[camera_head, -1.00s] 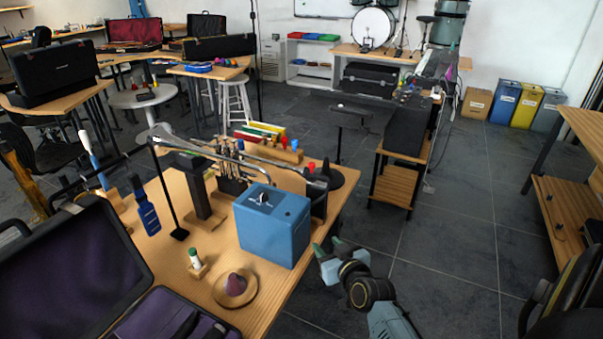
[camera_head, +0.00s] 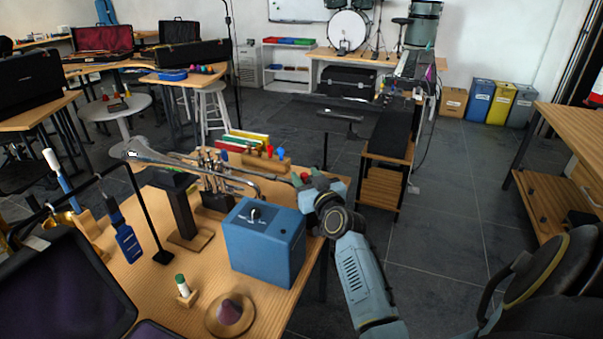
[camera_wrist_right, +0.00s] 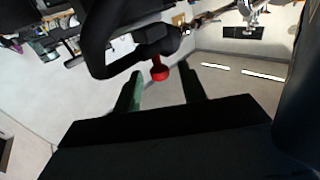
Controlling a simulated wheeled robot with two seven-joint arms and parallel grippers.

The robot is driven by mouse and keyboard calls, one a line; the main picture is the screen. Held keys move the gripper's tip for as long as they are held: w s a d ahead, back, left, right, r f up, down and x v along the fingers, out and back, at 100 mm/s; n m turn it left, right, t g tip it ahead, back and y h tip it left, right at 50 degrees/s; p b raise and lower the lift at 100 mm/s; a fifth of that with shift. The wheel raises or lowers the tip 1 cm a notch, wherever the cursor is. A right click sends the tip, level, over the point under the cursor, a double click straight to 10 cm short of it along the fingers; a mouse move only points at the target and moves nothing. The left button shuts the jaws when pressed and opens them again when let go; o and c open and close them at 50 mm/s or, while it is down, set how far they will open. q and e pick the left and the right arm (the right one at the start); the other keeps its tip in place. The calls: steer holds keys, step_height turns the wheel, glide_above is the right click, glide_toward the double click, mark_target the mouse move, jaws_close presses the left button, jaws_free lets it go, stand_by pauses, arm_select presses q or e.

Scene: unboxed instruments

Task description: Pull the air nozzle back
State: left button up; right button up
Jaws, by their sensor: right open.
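A red-tipped black piece, which looks like the air nozzle, shows in the right wrist view (camera_wrist_right: 159,70) beside a thick black curved part. Its red tip also shows in the head view (camera_head: 305,177), at the table's right edge behind the blue box (camera_head: 262,245). My right gripper (camera_head: 312,174) is open at this tip and hides most of the black part. In the wrist view the red tip appears between the two fingers (camera_wrist_right: 161,90), and no grip on it shows. I cannot tell whether the fingers touch it. My left gripper is out of view.
A brass instrument (camera_head: 165,160) lies across a black stand behind the blue box. An open case (camera_head: 60,285) is at the left.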

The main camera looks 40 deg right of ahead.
mark_target(306, 176)
steer(key=shift+x, duration=1.7)
jaws_close()
